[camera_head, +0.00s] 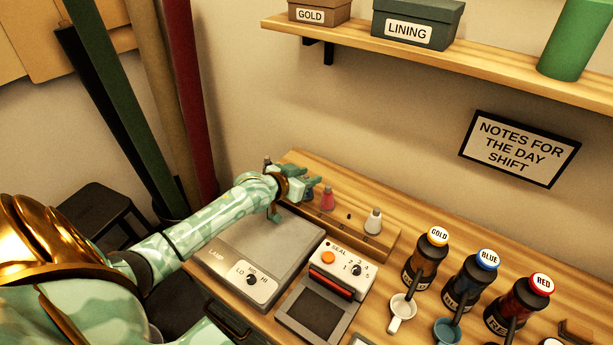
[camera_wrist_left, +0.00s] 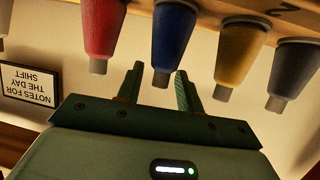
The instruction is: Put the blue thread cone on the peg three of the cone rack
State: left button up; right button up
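The cone rack (camera_head: 340,222) is a long wooden block at the back of the table. In the left wrist view, which shows the scene upside down, the blue thread cone (camera_wrist_left: 174,38) stands in a row between a red cone (camera_wrist_left: 103,28) and a yellow cone (camera_wrist_left: 242,52). My left gripper (camera_wrist_left: 158,88) is open, its two fingers pointing at the blue cone, whose narrow top lies between the fingertips in the picture. Contact cannot be told. In the head view my left gripper (camera_head: 308,187) hides most of the blue cone. My right gripper is out of view.
A grey cone (camera_wrist_left: 294,70) stands beyond the yellow one; a white cone (camera_head: 373,221) stands right of the red, with a bare peg (camera_head: 349,215) between. In front are a lamp box (camera_head: 268,247) and sealer (camera_head: 325,290). Labelled bottles (camera_head: 470,282) stand at right.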

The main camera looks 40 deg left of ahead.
pick_arm(q)
jog(key=shift+s+r, duration=0.1)
jog(key=shift+r, duration=0.15)
jog(key=p+v, duration=0.4)
jog(key=v, duration=0.7)
jog(key=shift+s, duration=0.4)
